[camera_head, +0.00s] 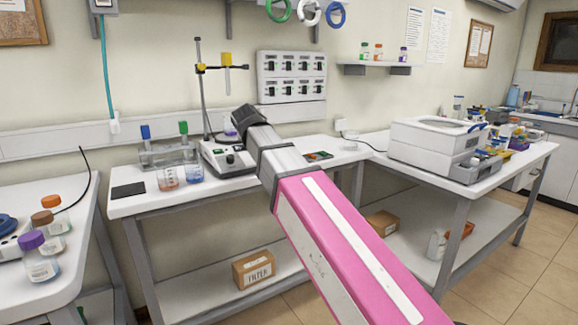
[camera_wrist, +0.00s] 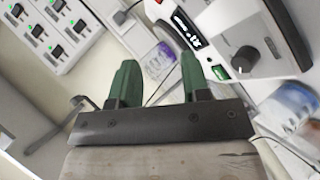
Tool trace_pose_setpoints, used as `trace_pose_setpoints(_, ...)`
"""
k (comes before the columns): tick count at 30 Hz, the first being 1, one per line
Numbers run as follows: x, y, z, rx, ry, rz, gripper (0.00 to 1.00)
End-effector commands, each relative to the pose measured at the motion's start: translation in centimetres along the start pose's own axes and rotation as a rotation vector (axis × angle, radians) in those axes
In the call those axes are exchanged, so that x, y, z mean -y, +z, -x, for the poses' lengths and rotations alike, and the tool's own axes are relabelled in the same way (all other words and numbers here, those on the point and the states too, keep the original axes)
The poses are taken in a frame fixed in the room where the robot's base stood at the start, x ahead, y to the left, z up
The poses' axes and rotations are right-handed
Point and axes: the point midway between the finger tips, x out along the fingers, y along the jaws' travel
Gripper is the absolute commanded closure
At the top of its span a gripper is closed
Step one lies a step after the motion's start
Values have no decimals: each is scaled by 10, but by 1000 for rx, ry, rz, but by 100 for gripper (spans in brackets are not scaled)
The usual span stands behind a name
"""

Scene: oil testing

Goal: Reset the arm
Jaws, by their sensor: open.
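My pink and grey arm (camera_head: 330,235) reaches forward over the middle table, its end near the white stirrer (camera_head: 228,158). In the wrist view my gripper (camera_wrist: 160,76) has two green fingers, apart, with nothing held between them. A container with a purple label or cap (camera_wrist: 160,58) shows beyond the gap, apart from the fingers. The stirrer's panel with a black knob (camera_wrist: 247,58) lies to the right of the fingers. In the head view the fingers are hidden behind the wrist.
A switch panel (camera_head: 292,77) is on the wall behind. A white machine (camera_head: 435,140) stands on the right table. Capped bottles (camera_head: 40,262) stand at left.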

Motion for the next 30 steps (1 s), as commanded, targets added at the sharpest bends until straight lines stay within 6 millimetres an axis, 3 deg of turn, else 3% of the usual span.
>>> trace_pose_setpoints(1, 16, 25, -14, 34, -34, -33, 57)
trace_pose_setpoints(6, 62, 95, -52, 138, -135, -151, 57)
trace_pose_setpoints(15, 141, 214, -90, 327, -287, -366, 57)
trace_pose_setpoints(23, 218, 322, -98, 521, -414, -584, 57)
trace_pose_setpoints(30, 289, 411, -84, 712, -516, -796, 57)
